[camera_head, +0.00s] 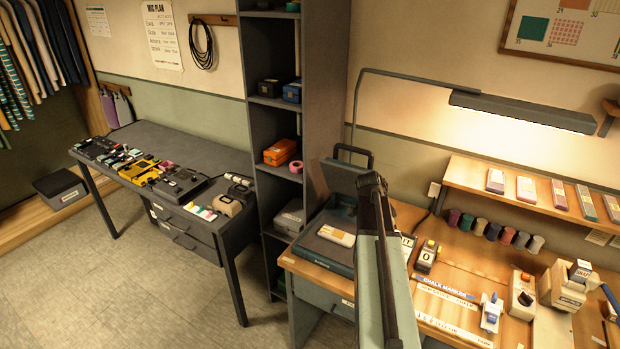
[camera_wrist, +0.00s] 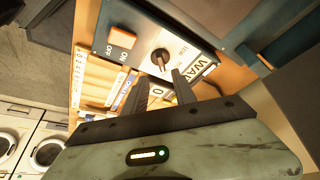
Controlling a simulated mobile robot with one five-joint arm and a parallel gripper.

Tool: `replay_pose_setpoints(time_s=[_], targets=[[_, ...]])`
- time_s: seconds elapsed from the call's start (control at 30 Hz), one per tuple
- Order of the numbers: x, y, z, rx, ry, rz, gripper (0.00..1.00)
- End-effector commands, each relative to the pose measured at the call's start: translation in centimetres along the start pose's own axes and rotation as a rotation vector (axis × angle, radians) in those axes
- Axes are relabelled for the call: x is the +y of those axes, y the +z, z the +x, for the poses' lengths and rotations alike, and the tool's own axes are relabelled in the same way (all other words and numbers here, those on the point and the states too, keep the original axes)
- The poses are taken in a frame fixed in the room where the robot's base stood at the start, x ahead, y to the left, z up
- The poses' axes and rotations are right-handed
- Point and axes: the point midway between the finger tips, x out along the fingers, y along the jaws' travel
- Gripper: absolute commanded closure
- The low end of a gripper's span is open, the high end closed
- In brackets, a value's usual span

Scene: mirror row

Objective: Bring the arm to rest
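My arm (camera_head: 388,270) rises from the bottom edge in the head view, in front of the wooden bench. Its far end is a dark, narrow part above the bench. My gripper cannot be made out there. In the wrist view my gripper (camera_wrist: 160,74) has its two dark fingers apart, with no object held between them. Beyond the fingers is a panel with a dark round knob (camera_wrist: 160,58) and an orange ON/OFF switch (camera_wrist: 122,38). I cannot tell how far the fingertips are from the panel.
An open teal case (camera_head: 325,252) holding a pale object lies left of my arm. A black-and-white number block (camera_head: 427,257) stands just right of it. A lamp (camera_head: 522,110) hangs over the bench, and a tall grey shelf (camera_head: 268,135) stands left.

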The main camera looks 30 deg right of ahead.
Motion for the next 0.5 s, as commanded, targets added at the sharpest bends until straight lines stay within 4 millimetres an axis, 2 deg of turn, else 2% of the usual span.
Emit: replay_pose_setpoints(time_s=[0.07, 0.17, 0.27, 0.33, 0.43, 0.5], targets=[[-0.1, 0.2, -0.1, 0.000, -0.002, -0.004, 0.67], [-1.4, 2.8, -1.2, 0.000, -0.020, -0.047, 0.67], [-3.3, 9.0, -3.8, -0.002, -0.060, -0.143, 0.67], [-3.5, 14.8, -6.0, -0.025, -0.095, -0.224, 0.67], [-2.4, 22.9, -8.9, -0.074, -0.137, -0.411, 0.67], [-0.6, 28.3, -10.7, -0.113, -0.164, -0.595, 0.67]])
